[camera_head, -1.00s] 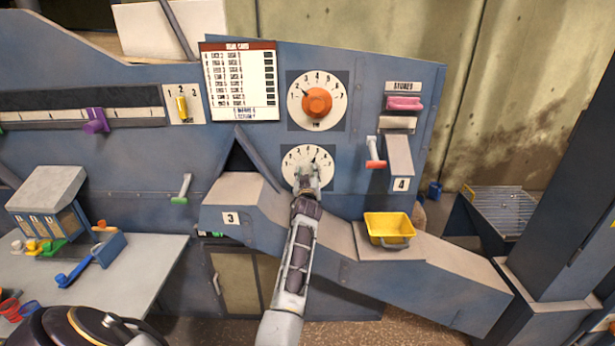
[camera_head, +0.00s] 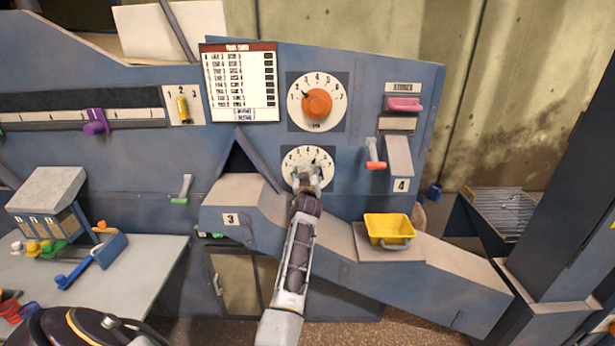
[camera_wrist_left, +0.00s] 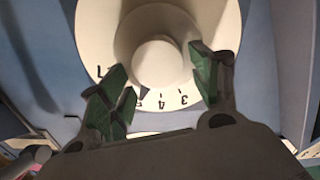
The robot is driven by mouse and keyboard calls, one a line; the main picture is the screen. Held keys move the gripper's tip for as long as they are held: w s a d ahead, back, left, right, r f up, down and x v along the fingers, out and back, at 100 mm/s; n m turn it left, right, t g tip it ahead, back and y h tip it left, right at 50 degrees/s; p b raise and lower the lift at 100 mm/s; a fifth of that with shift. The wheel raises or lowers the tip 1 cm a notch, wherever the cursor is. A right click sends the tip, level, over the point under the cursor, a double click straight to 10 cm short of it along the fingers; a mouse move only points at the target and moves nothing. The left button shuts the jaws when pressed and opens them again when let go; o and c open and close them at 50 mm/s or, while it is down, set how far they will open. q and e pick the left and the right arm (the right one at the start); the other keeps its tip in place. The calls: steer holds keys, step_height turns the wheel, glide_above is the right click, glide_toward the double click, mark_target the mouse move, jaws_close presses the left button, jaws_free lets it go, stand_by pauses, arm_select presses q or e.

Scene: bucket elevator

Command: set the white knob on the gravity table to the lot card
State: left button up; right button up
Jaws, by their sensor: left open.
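The white knob (camera_wrist_left: 160,61) sits in the middle of a white numbered dial (camera_wrist_left: 220,22) in the left wrist view. A dark pointer mark shows at its lower left, left of the 4. My left gripper (camera_wrist_left: 157,84) is open, with one green-padded finger on each side of the knob's lower part; I cannot tell whether they touch it. In the head view my left gripper (camera_head: 308,178) covers the knob and the lower part of the dial (camera_head: 300,155). The card (camera_head: 240,85) with a red header hangs upper left of the dial; its small print is not legible. My right gripper is not in view.
An orange knob (camera_head: 317,104) on its own dial sits just above. A red-tipped lever (camera_head: 375,158) and a pink handle (camera_head: 404,104) are to the right. A yellow bin (camera_head: 388,229) stands on the chute below right. A slanted bar (camera_head: 258,158) is close on the left.

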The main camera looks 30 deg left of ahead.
arm_select(q)
steer(key=shift+r, duration=4.35)
